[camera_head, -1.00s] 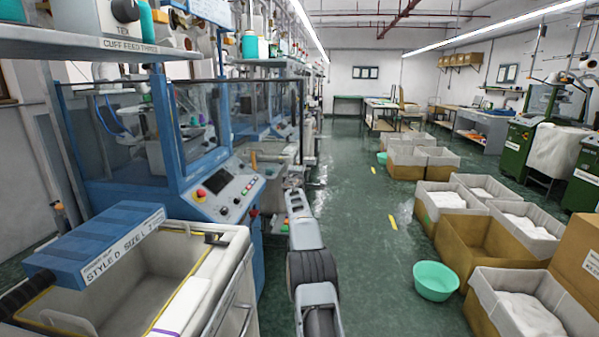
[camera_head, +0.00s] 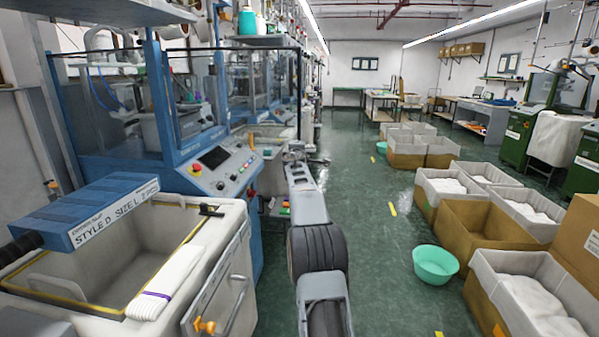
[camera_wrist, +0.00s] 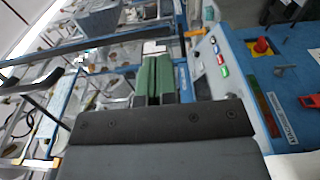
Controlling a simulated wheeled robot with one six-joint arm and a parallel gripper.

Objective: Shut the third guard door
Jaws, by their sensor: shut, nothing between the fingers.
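My gripper shows in the wrist view (camera_wrist: 154,80) with its two green fingers together and nothing held between them. In the head view my arm reaches forward down the aisle beside the machine row, and its far end is small and hard to make out. The nearest blue knitting machine (camera_head: 110,150) has clear guard panels (camera_head: 200,105) in blue frames. More guard panels (camera_head: 245,85) stand on machines further along the row. I cannot tell which is the third guard door or how far open it stands. In the wrist view a dark rail (camera_wrist: 90,45) crosses beyond the fingers.
A control panel (camera_head: 222,170) with a red button juts out toward the aisle; a similar one (camera_wrist: 262,46) lies right of my gripper. A white bin (camera_head: 228,225) stands at near left. Cartons (camera_head: 470,235) and a teal basin (camera_head: 435,262) line the right. The green aisle (camera_head: 375,240) between is clear.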

